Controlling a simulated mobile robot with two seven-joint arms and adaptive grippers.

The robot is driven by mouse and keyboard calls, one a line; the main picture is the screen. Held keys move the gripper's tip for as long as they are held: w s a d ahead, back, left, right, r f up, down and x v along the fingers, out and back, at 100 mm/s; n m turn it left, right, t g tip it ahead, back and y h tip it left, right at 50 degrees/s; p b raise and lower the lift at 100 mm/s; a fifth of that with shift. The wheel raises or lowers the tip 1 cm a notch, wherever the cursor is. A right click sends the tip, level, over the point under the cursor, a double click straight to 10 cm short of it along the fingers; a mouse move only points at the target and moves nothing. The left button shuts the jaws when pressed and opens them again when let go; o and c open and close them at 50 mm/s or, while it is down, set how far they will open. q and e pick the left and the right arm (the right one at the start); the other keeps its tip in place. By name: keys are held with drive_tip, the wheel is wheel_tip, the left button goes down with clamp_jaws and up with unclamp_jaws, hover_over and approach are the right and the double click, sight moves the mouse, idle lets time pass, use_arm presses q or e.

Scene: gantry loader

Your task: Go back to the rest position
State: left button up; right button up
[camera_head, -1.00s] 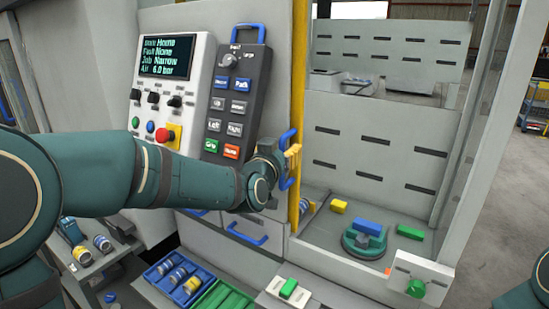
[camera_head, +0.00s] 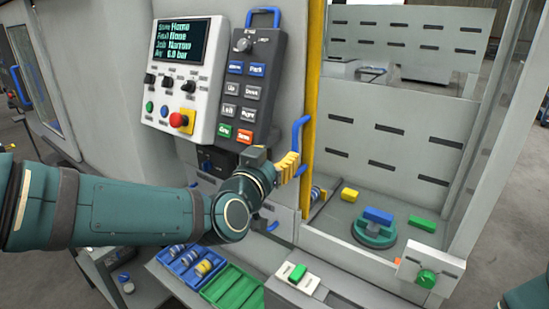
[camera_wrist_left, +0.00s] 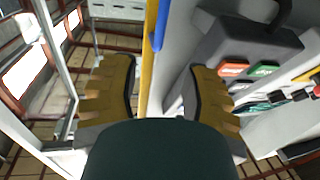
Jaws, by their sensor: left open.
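My left gripper (camera_head: 288,166) is open, with yellow fingers, in front of the blue door handle (camera_head: 301,133) beside the yellow post (camera_head: 314,90). In the left wrist view its two fingers (camera_wrist_left: 160,90) stand wide apart with nothing held between them. The blue handle (camera_wrist_left: 159,28) shows beyond the fingertips there. Whether a finger touches the handle cannot be told. My left arm reaches in from the left across the front of the machine. My right gripper is not in view.
A control panel (camera_head: 180,75) with a screen and a grey pendant (camera_head: 252,85) are above my left arm. A blue tray (camera_head: 180,270) and a green tray (camera_head: 232,285) lie below. Inside the machine are a round green fixture (camera_head: 374,236), a blue block (camera_head: 378,215), a yellow block (camera_head: 350,195) and a green block (camera_head: 422,223).

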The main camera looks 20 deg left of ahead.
use_arm(q)
drive_tip(key=s+d+f+g, duration=0.15)
drive_tip(key=f+g, duration=0.25)
drive_tip(key=f, duration=1)
drive_tip(key=d+f+g, duration=0.3)
drive_tip(key=f+g, duration=0.1)
drive_tip(key=f, duration=1.1)
drive_tip(key=s+d+f+n+g+h, duration=0.2)
drive_tip(key=s+f+g, duration=0.6)
drive_tip(key=s+f, duration=0.8)
wheel_tip(320, 180, down, 4)
drive_tip(key=shift+d+r+n, duration=0.1)
drive_tip(key=shift+d+n, duration=0.3)
drive_tip(key=shift+d, duration=0.15)
